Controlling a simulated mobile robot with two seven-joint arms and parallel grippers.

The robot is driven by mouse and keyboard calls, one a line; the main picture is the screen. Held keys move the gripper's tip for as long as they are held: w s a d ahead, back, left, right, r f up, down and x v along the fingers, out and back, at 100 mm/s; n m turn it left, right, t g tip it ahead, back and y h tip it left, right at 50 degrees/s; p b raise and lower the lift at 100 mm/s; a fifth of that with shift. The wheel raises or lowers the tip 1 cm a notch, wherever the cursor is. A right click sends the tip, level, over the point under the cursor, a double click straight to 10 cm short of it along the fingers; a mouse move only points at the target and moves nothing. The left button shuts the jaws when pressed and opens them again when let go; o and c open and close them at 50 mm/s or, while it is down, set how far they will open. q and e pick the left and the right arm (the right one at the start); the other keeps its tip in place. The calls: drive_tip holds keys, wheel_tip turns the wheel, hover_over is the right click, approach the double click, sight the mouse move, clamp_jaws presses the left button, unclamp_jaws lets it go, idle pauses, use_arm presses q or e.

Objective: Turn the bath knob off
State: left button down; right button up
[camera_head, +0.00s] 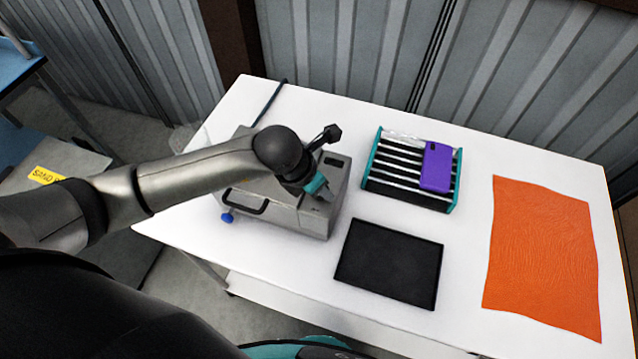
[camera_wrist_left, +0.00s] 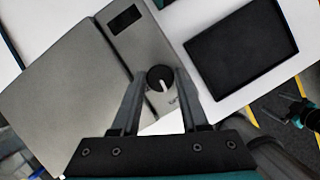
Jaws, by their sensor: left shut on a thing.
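The bath is a grey metal box (camera_head: 312,218) with a hinged-looking lid and a black handle, on the white table. Its round black knob (camera_wrist_left: 160,78) with a white pointer line sits on the front control strip, by a small dark display (camera_wrist_left: 124,18). My left gripper (camera_wrist_left: 164,74) is shut on the knob, one finger on each side. In the head view my left gripper (camera_head: 326,194) reaches down to the box's right end and hides the knob. A teal and black part that looks like my right gripper (camera_wrist_left: 297,108) shows small at the right of the wrist view.
A black tray (camera_head: 390,264) lies right of the box. Behind it stands a teal-sided rack (camera_head: 374,160) with a purple case (camera_head: 436,167) on top. An orange mat (camera_head: 543,258) lies at the right. White table (camera_head: 468,225) shows bare between them.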

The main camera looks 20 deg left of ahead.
use_arm(q)
drive_tip(key=shift+n, duration=0.6)
drive_tip(key=shift+c, duration=2.1)
unclamp_jaws()
drive_tip(key=shift+a, duration=0.1)
